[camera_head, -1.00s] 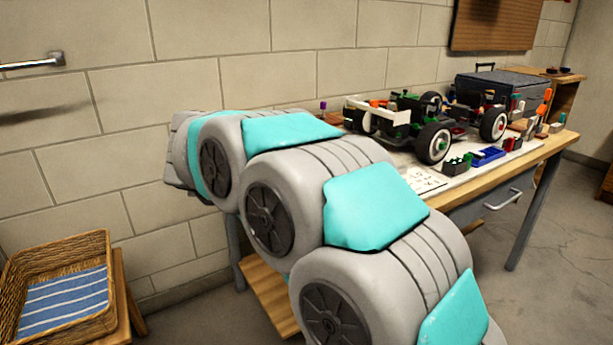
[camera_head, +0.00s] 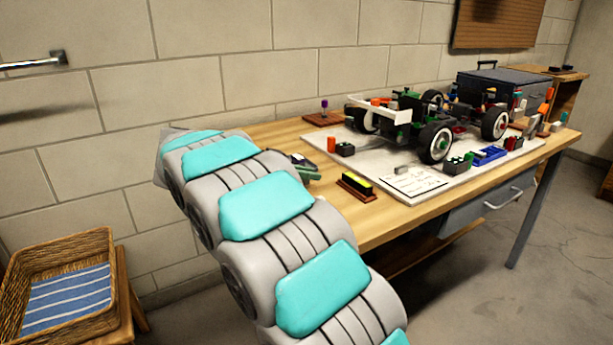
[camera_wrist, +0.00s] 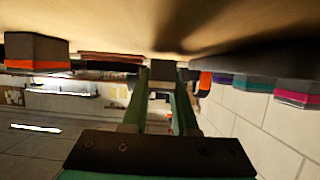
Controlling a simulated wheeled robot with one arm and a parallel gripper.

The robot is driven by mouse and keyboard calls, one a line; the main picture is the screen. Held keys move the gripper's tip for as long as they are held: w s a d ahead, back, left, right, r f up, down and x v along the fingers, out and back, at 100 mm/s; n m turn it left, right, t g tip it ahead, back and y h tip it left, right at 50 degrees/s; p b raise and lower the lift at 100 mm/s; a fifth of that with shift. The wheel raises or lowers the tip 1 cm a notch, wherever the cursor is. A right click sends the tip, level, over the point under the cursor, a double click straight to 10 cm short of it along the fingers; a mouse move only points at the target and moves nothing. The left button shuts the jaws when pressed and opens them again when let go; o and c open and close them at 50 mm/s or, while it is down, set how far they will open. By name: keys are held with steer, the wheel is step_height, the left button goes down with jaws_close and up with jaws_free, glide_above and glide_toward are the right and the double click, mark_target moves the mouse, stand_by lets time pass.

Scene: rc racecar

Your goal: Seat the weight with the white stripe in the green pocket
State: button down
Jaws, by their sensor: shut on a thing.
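My gripper (camera_wrist: 162,88) has green fingers and is shut on a small grey block (camera_wrist: 162,70) in the wrist view. A white stripe on this block cannot be made out. The block is close to the wooden surface; contact cannot be told. In the head view my arm comes from the lower right, and its end is mostly hidden behind my arm links at the left part of the bench. The car (camera_head: 400,115) has green parts in its chassis; a green pocket cannot be singled out there.
The wooden bench (camera_head: 262,133) carries a white mat (camera_head: 385,165) with the car. A yellow-topped block (camera_head: 357,182), a dark block with green (camera_head: 458,163) and a blue tray (camera_head: 489,154) lie along the front. Orange-striped (camera_wrist: 35,52) and magenta-striped (camera_wrist: 298,97) blocks flank my gripper.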

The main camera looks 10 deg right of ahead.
steer(key=shift+f, duration=0.35)
steer(key=shift+f, duration=0.1)
steer(key=c, duration=0.7)
jaws_free()
steer(key=v, duration=1.2)
steer(key=shift+r, duration=0.25)
